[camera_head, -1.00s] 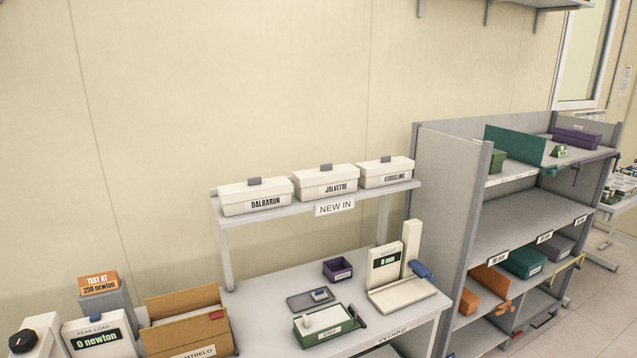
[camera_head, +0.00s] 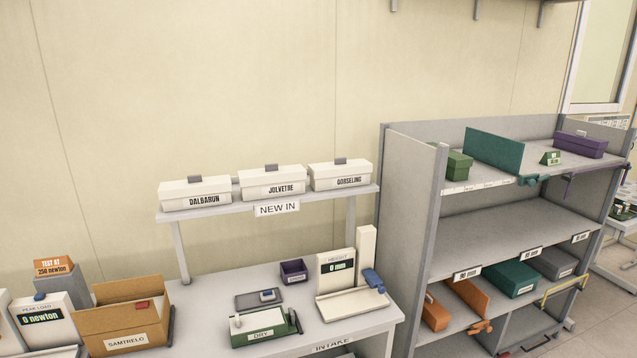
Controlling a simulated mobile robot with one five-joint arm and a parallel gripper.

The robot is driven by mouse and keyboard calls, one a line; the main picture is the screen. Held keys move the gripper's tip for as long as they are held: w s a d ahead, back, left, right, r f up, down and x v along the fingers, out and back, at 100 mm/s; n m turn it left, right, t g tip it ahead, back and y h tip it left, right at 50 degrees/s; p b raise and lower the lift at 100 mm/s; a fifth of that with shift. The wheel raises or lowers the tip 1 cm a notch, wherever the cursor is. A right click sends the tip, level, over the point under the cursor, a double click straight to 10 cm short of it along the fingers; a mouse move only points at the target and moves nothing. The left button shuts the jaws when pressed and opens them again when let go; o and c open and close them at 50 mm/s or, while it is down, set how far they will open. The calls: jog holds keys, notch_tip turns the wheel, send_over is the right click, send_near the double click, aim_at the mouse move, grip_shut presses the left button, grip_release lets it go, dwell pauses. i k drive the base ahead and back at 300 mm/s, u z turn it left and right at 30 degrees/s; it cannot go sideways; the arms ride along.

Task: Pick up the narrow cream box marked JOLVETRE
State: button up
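The narrow cream box marked JOLVETRE (camera_head: 272,183) sits on the raised grey shelf (camera_head: 225,208) labelled NEW IN, with a small grey tab on its lid. It stands in the middle of a row of similar cream boxes. The box marked DALBARUN (camera_head: 196,193) is to its left and the box marked DORSELING (camera_head: 340,175) is to its right, with narrow gaps between them. My gripper is not in view.
Below the shelf is the intake table (camera_head: 215,278) with a height gauge (camera_head: 340,275), a green DRY tray (camera_head: 265,330), a small purple bin (camera_head: 293,271) and an open brown SAMTRELO box (camera_head: 125,325). A grey shelving rack (camera_head: 412,180) stands close on the right.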

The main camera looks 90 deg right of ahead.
aim_at(273, 180)
jog(key=z, duration=0.05)
jog(key=k, duration=0.5)
jog(key=z, duration=1.2)
jog(key=i, duration=0.55)
jog(key=z, duration=0.05)
